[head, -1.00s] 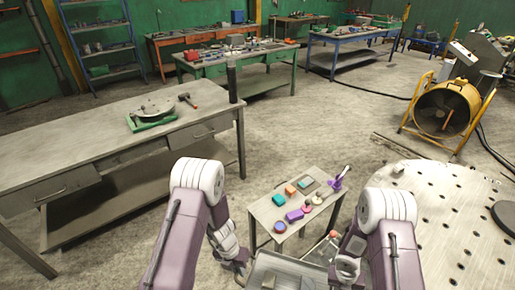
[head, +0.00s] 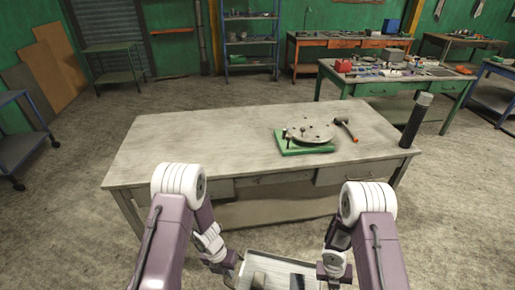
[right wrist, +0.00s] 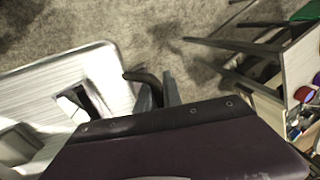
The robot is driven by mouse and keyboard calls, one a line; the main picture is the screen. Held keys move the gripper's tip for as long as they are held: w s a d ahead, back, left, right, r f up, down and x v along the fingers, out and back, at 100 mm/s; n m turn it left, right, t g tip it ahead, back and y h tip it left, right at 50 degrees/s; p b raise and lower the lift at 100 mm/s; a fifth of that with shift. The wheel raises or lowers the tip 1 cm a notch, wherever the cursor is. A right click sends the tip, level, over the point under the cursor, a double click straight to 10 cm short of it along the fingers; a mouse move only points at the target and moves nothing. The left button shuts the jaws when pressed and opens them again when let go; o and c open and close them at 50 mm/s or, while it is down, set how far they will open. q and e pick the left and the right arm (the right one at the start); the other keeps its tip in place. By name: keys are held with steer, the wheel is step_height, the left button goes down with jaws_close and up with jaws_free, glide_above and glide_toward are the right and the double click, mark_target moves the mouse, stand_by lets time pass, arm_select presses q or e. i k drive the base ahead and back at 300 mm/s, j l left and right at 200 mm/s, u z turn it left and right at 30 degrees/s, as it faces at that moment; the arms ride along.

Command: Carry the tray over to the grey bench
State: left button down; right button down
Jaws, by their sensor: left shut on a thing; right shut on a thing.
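The pale metal tray (head: 282,262) is at the bottom edge of the head view, between my two grippers and cut off below. Some items lie in it, including a dark one (head: 297,281). My left gripper (head: 234,274) is shut on the tray's left side. My right gripper (head: 326,274) is shut on its right side. The right wrist view shows the tray (right wrist: 106,62) with a dark handle (right wrist: 146,77) at my right fingers (right wrist: 158,92). The grey bench (head: 205,140) stands straight ahead, beyond the tray.
On the bench, a green stand with a round metal plate (head: 310,132), a hammer (head: 346,128) and a dark cylinder (head: 415,120) occupy the right part. Its left part is bare. A small table (right wrist: 298,70) with coloured items shows in the right wrist view.

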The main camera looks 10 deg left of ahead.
mark_target(193, 161)
steer(key=i+j+u, duration=0.5)
steer(key=i, duration=0.25)
steer(key=i+j+u, duration=0.25)
steer(key=i, duration=0.15)
